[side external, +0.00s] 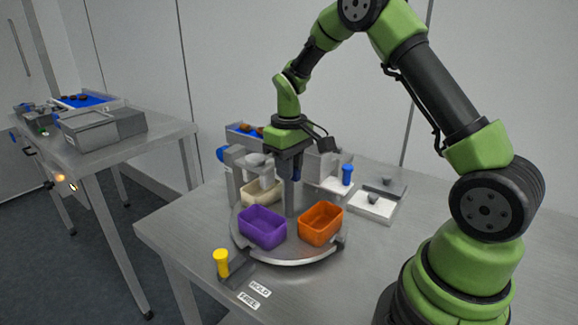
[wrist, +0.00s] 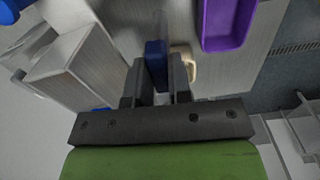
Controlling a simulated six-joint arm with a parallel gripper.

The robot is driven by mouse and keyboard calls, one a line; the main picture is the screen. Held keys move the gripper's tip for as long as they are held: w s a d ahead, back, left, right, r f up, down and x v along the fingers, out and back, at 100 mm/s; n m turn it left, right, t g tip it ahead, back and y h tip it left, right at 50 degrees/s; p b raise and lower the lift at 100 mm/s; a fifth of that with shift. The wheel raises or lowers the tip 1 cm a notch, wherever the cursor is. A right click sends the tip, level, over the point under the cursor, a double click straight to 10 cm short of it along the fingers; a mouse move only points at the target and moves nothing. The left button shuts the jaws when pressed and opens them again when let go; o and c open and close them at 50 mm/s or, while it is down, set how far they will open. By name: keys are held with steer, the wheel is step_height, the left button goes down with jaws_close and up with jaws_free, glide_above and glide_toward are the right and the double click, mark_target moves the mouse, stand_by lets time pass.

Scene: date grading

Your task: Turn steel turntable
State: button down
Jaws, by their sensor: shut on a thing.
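The round steel turntable (side external: 291,243) lies on the steel table. It carries a purple bin (side external: 263,228) at front left, an orange bin (side external: 320,224) at front right and a cream bin (side external: 262,193) at the back left. My gripper (side external: 294,174) points down over the rear part of the turntable, behind the bins. It is shut on a blue upright piece (wrist: 156,62), seen between the jaws in the wrist view. Its lower end and how it joins the turntable are hidden. The purple bin also shows in the wrist view (wrist: 228,22).
A yellow-knobbed lever (side external: 221,262) stands at the front left beside HOLD and FREE labels (side external: 255,294). A grey frame (side external: 235,178) stands close to the turntable's left. A blue knob (side external: 347,174) and flat plates (side external: 375,205) lie right. A second table (side external: 165,135) stands apart at left.

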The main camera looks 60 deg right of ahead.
steer(key=shift+m, duration=17.5)
